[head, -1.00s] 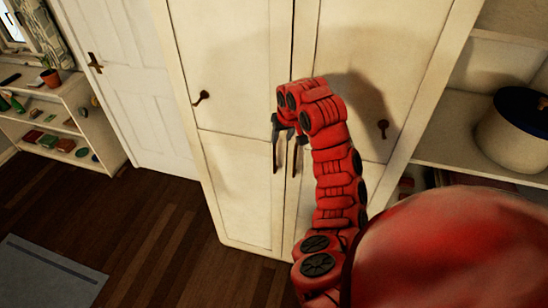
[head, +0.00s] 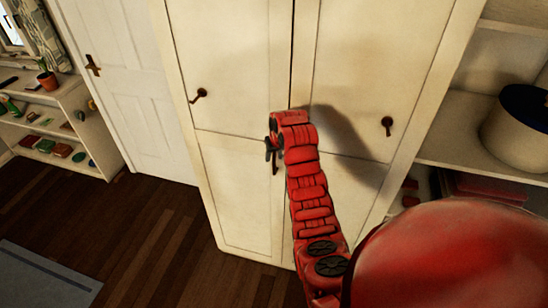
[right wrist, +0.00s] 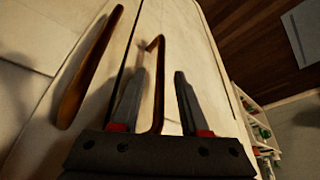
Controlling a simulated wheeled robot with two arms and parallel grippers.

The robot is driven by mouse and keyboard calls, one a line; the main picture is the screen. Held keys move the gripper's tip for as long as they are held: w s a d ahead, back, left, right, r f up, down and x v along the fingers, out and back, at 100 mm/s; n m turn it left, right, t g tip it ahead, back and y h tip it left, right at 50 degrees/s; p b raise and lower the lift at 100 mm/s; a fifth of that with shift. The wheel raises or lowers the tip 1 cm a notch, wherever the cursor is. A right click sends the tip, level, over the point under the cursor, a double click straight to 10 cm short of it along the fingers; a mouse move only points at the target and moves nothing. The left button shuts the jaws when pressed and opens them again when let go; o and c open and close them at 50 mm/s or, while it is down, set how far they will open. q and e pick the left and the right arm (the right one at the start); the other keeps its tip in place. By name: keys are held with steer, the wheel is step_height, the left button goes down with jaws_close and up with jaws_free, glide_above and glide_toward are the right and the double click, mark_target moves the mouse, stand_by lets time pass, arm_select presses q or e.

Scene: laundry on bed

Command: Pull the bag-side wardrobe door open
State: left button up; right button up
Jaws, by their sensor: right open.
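The pale wardrobe has two tall doors meeting at a middle seam, the left door (head: 235,65) and the right door (head: 375,65). Both look shut. No bag shows in these views. My right gripper (head: 271,153) is at the left door, just left of the seam, its fingers mostly hidden in the head view. In the right wrist view, my right gripper (right wrist: 160,95) is open, with a thin brown bar handle (right wrist: 157,85) between its fingers. The other door's brown handle (right wrist: 92,68) lies outside them, left of the seam. My left gripper is not in view.
An open shelf with a round box (head: 515,125) stands at the right. A white room door (head: 125,75) and low bookshelf (head: 90,125) are at the left.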

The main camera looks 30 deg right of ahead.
steer(key=shift+x, duration=0.9)
jaws_close()
steer(key=shift+r, duration=0.1)
stand_by(0.8)
